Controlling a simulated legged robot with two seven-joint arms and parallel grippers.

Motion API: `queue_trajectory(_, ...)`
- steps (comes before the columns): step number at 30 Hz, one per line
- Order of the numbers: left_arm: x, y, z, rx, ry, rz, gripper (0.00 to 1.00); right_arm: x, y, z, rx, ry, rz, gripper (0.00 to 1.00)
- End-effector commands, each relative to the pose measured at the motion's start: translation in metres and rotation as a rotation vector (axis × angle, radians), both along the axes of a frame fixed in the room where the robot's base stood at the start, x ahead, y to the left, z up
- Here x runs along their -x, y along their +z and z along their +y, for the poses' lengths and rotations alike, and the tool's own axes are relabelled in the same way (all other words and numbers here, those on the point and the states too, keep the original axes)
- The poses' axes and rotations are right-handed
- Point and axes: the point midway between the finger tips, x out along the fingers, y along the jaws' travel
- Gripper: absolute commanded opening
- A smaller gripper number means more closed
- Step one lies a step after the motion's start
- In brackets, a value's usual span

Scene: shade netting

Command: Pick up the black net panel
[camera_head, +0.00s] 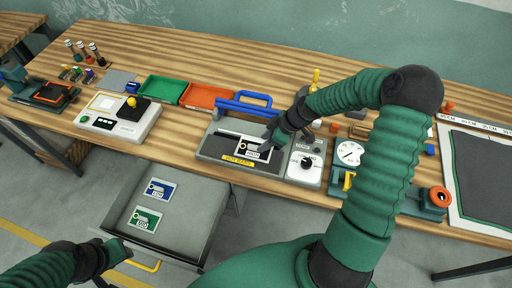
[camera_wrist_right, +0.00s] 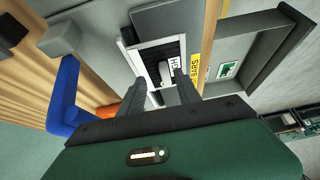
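A white-framed black card (camera_head: 247,146), which looks like the black net panel, lies on the grey press-like station (camera_head: 213,148) in the head view. My right gripper (camera_head: 272,146) is at the card's right end. In the right wrist view the card (camera_wrist_right: 157,60) shows between and beyond the tips of the right gripper (camera_wrist_right: 157,72). Its fingers stand apart; contact with the card cannot be made out. My left gripper (camera_head: 115,258) is low at the left, apart from the card; its fingers are not clear.
An open grey drawer (camera_head: 205,200) below the bench holds a blue card (camera_head: 160,190) and a green card (camera_head: 145,219). A blue handle (camera_head: 248,106) stands behind the station. A white dial box (camera_head: 306,164) is close on its right. Green (camera_head: 163,89) and orange (camera_head: 204,96) trays sit behind.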

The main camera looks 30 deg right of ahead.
Motion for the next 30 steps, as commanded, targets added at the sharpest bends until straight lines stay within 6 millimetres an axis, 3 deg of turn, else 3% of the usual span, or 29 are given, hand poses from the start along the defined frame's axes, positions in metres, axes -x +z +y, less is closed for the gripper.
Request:
queue_trajectory(3,0.0,0.009,0.0,0.0,0.0,0.0,0.36,-0.012,-0.012,0.018,-0.003,0.006,0.004,0.4)
queue_trajectory(7,0.0,0.01,0.0,0.0,0.0,0.0,0.36,-0.018,-0.027,0.021,0.0,0.001,0.003,0.4)
queue_trajectory(13,0.0,0.009,0.0,0.0,0.001,0.0,0.36,-0.018,-0.03,0.019,-0.001,0.001,0.001,0.4)
queue_trajectory(22,0.0,0.009,0.0,0.0,0.0,0.0,0.36,-0.018,-0.029,0.018,0.0,0.001,0.001,0.02)
queue_trajectory(30,0.0,0.009,0.0,0.0,0.0,0.0,0.36,-0.019,-0.029,0.018,0.001,0.0,0.0,0.0)
